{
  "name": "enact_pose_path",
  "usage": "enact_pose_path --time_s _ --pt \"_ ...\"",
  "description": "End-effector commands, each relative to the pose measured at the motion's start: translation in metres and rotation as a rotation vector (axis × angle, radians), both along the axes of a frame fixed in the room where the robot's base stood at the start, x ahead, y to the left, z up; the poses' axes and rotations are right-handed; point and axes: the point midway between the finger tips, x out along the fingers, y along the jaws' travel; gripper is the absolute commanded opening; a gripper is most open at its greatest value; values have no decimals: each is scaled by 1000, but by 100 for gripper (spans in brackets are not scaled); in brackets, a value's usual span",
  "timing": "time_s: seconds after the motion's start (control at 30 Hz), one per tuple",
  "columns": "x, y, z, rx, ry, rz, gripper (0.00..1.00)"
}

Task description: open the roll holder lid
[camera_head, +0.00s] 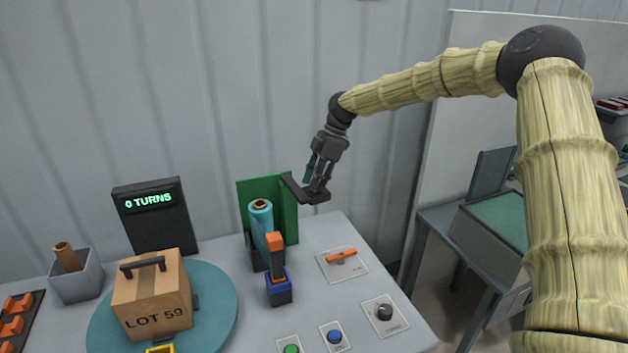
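The roll holder stands on the table near the wall, with a teal roll (262,217) upright in it. A green panel (287,218) stands upright behind and beside the roll; it looks like the raised lid, but I cannot tell for certain. My gripper (317,189) is at the upper right of the green panel, pointing down. A dark angled bar (292,187) lies at its fingertips and overlaps the panel's top right corner. I cannot tell whether the bar is a handle on the panel, or whether the fingers are closed on it.
An orange-topped tool (276,265) stands in a blue holder before the roll. A carton (153,300) sits on a teal turntable (216,318) at left, before a display (155,215). An orange lever (341,256), a dark knob (384,312) and buttons are at right.

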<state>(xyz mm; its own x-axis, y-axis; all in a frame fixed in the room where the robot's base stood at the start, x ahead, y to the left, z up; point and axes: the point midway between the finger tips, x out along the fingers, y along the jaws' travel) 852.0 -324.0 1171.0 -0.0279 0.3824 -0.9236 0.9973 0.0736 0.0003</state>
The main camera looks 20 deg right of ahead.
Motion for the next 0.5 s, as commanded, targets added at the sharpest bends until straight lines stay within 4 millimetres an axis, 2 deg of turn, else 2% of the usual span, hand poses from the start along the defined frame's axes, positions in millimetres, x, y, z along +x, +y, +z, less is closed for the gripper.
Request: enact_pose_path --time_s 0.03,0.1,0.13,0.5 --pt "0 0 -1 -1 0 -1 34" --pt "0 0 -1 -1 0 -1 46" --pt "0 0 -1 -1 0 -1 48" --pt "0 -1 3 -1 0 0 48"
